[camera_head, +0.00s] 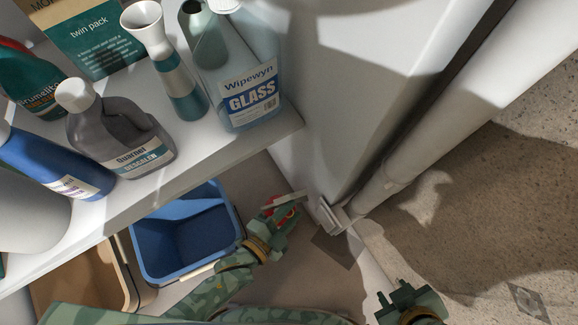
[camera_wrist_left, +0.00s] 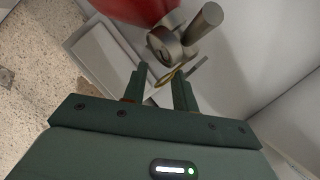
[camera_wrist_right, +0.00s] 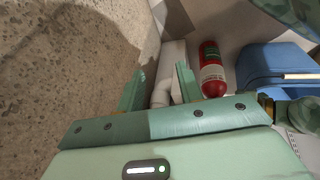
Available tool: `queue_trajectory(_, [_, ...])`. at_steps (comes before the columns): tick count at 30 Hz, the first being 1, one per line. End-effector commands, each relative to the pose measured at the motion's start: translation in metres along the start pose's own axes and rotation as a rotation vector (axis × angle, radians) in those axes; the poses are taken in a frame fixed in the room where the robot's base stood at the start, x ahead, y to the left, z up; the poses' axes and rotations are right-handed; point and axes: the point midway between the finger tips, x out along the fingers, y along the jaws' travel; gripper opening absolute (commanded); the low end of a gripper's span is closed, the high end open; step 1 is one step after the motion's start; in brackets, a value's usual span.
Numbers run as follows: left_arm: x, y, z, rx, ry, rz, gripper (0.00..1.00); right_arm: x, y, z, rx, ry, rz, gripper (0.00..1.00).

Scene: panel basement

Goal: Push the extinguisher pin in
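A thin yellowish pin ring (camera_wrist_left: 166,78) shows near and between the fingertips of my left gripper (camera_wrist_left: 162,78), which is open. Contact is unclear. My right gripper (camera_head: 404,292) is open and empty over the floor.
A blue bin (camera_head: 186,232) and a brown bin (camera_head: 82,280) stand left of the extinguisher. Above them is a white shelf (camera_head: 223,151) with several bottles. A white pipe (camera_head: 392,170) runs along the wall. The speckled floor at right is clear.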

Motion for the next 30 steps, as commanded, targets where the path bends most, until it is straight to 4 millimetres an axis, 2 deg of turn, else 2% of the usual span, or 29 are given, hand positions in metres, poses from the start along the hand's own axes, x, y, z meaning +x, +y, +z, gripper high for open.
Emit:
queue_trajectory(10, [0.000, -0.002, -0.001, 0.001, 0.002, -0.003, 0.28, -0.002, 0.001, -0.002, 0.002, 0.007, 0.002, 0.36])
queue_trajectory(14, [-0.009, -0.003, -0.002, 0.002, 0.003, -0.004, 0.28, -0.007, 0.002, -0.002, -0.004, 0.000, 0.006, 0.36])
queue_trajectory(17, [-0.026, -0.005, -0.003, 0.005, 0.003, -0.004, 0.28, -0.004, 0.001, 0.024, -0.042, -0.087, 0.005, 0.36])
queue_trajectory(24, [-0.094, -0.006, -0.004, 0.006, 0.002, -0.003, 0.28, -0.009, 0.014, 0.077, -0.140, -0.286, 0.027, 0.36])
queue_trajectory(30, [-0.142, -0.004, -0.002, 0.003, 0.001, -0.002, 0.28, -0.011, 0.018, 0.114, -0.189, -0.410, 0.025, 0.36])
